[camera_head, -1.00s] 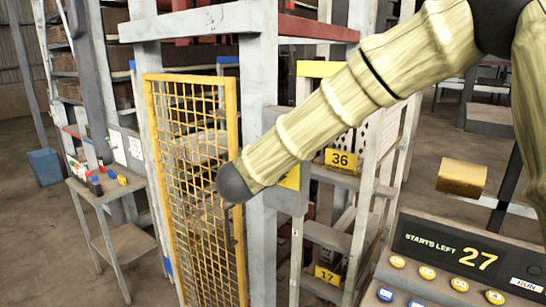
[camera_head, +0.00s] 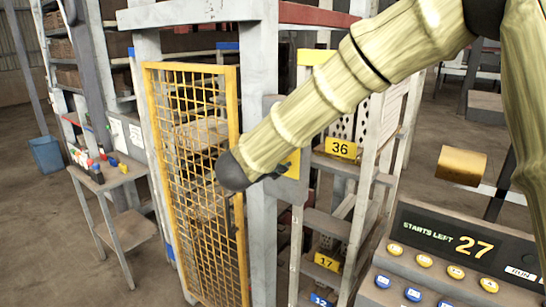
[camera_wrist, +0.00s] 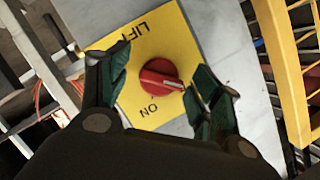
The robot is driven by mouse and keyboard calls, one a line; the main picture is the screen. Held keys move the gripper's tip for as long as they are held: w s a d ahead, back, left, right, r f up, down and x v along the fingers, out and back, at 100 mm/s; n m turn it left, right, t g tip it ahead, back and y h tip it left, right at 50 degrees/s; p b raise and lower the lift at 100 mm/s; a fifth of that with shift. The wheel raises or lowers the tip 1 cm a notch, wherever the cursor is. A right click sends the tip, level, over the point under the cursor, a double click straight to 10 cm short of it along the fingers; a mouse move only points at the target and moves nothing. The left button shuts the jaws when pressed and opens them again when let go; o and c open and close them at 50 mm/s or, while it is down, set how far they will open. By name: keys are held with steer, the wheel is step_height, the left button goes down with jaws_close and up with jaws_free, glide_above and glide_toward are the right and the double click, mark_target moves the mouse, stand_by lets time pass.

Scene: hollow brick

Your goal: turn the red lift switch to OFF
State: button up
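The red lift switch (camera_wrist: 160,77) is a round knob on a yellow plate (camera_wrist: 140,50) in the wrist view. The plate reads LIFT and ON, upside down in this view. The knob's raised handle carries a pale mark and points right, not at the ON word below it; no OFF word shows. My gripper (camera_wrist: 160,88) is open, one green-padded finger to the left and one to the right of the knob. The right finger is close to the handle; I cannot tell whether it touches. In the head view a bit of the yellow plate (camera_head: 291,165) shows, but my arm hides the knob and gripper.
A yellow mesh gate (camera_head: 237,110) stands left of the switch post, and its yellow frame (camera_wrist: 285,75) is at the right in the wrist view. Shelves with number plates (camera_head: 341,148) are behind. A console (camera_head: 450,262) reading STARTS LEFT 27 is at the lower right.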

steer(key=shift+r, duration=0.1)
steer(key=v, duration=1.2)
steer(key=w+d+f+n+g+y, duration=0.1)
steer(key=d+f+n, duration=0.15)
steer(key=f, duration=0.75)
steer(key=w+d+f+n+g+y, duration=0.1)
steer(key=d+f, duration=0.2)
steer(key=f, duration=0.7)
steer(key=s+d+f+n+g+y, duration=0.15)
steer(key=s+d+f, duration=0.25)
steer(key=f, duration=0.6)
steer(key=s+d+f+n+g+y, duration=0.1)
steer(key=s+d+f+n+g, duration=0.2)
steer(key=f, duration=0.8)
steer(key=s+d+f+n+g, duration=0.15)
steer(key=s+d+f, duration=0.25)
steer(key=s+f, duration=0.45)
steer(key=s+d+f+n+g, duration=0.15)
steer(key=s+d+f, duration=0.25)
steer(key=s+f, duration=0.45)
steer(key=s+d+f+n+g, duration=0.1)
steer(key=s+d+f+g, duration=0.1)
steer(key=s, duration=0.7)
steer(key=s+d+f+g, duration=0.2)
steer(key=s+d, duration=0.2)
steer(key=s, duration=0.5)
steer(key=shift+s+n, duration=0.15)
steer(key=shift+n, duration=0.25)
steer(key=shift+g+y, duration=0.25)
